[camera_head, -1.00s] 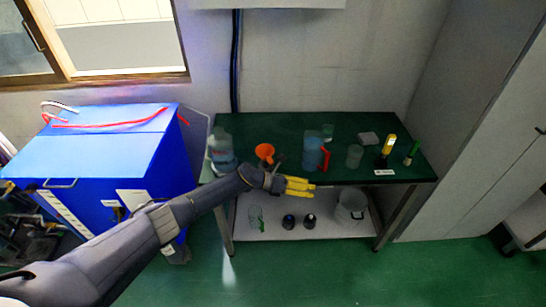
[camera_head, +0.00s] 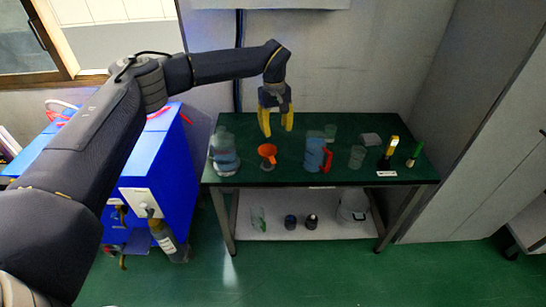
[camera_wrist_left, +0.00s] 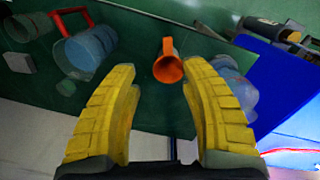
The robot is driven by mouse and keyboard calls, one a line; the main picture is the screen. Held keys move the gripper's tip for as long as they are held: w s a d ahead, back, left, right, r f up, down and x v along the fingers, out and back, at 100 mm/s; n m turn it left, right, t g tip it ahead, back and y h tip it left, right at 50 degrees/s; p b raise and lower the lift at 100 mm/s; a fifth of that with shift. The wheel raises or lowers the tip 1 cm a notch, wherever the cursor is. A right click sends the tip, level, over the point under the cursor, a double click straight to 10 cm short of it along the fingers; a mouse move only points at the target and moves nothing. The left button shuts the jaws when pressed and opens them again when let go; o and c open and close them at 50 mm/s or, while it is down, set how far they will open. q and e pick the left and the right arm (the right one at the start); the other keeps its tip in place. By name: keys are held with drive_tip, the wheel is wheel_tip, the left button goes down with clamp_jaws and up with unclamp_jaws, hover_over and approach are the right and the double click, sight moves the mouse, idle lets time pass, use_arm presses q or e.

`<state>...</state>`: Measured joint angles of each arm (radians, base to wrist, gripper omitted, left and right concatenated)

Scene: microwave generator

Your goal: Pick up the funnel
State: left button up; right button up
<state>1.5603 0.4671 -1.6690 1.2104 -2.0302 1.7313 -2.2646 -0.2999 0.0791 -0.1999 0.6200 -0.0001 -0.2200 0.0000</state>
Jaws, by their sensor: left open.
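The orange funnel (camera_head: 267,152) stands on the green table top (camera_head: 290,178), left of its middle. My left gripper (camera_head: 276,130) hangs above and behind the funnel in the head view, fingers pointing down, open and empty. In the left wrist view the funnel (camera_wrist_left: 168,64) shows beyond the gap between the two yellow fingers (camera_wrist_left: 165,100), apart from both. My right gripper is in none of the views.
A clear flask (camera_head: 224,155) stands left of the funnel. A beaker with a red handle (camera_head: 315,155) stands to its right, with a clear glass (camera_head: 357,157) further right. A blue cabinet (camera_head: 165,165) stands left of the table.

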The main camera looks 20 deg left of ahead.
use_arm(q)
hover_over(273, 160)
wheel_tip(273, 160, down, 11)
drive_tip(key=shift+d+f, duration=0.1)
drive_tip(key=shift+s+f, duration=0.1)
drive_tip(key=shift+f, duration=2.45)
clamp_jaws()
